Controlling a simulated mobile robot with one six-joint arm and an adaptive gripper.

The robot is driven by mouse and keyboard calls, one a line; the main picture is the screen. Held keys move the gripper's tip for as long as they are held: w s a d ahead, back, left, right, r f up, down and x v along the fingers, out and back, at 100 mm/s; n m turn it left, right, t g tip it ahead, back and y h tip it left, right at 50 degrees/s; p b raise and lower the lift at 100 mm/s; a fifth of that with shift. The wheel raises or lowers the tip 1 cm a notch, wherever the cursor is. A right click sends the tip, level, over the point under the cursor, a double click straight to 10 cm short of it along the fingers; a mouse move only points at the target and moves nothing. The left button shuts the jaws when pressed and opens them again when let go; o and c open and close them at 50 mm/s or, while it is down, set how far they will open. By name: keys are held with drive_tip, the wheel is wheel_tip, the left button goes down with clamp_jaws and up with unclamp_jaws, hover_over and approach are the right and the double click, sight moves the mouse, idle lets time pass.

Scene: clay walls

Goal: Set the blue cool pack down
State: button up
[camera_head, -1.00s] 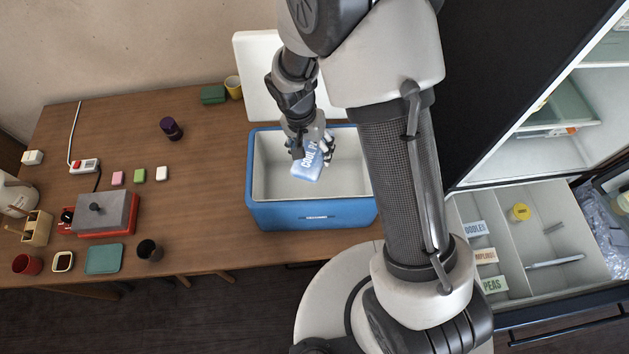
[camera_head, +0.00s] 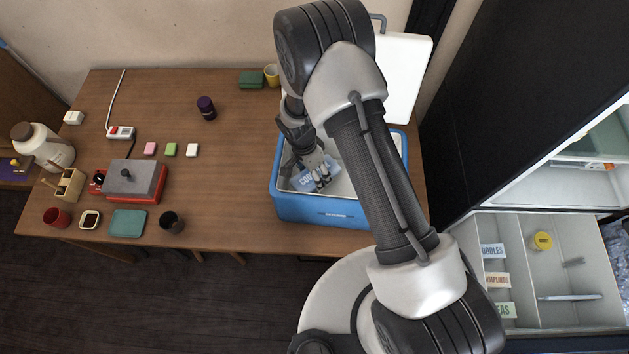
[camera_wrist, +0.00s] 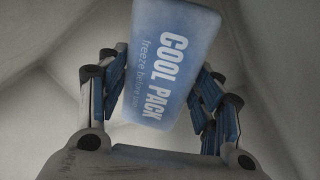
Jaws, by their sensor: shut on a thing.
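The blue cool pack (camera_wrist: 172,62) is a pale blue block with white lettering reading COOL PACK. In the wrist view it sits tilted between the blue-padded fingers of my gripper (camera_wrist: 165,85), which is shut on it. In the head view the cool pack (camera_head: 303,181) and my gripper (camera_head: 312,176) are inside the open blue cooler box (camera_head: 322,210), towards its left side. The cooler's walls are pale inside. My arm hides much of the cooler's right part. I cannot tell whether the pack touches the cooler's floor.
The cooler's white lid (camera_head: 408,75) stands open behind it. A green box (camera_head: 251,79) and a yellow cup (camera_head: 271,75) stand at the table's back. A dark purple jar (camera_head: 206,108) stands left. An open freezer drawer (camera_head: 540,270) is at right. Bare wood lies left of the cooler.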

drive_tip(key=shift+f+b, duration=0.4)
drive_tip(key=shift+f, duration=2.15)
drive_tip(key=shift+f, duration=0.15)
drive_tip(key=o, duration=1.3)
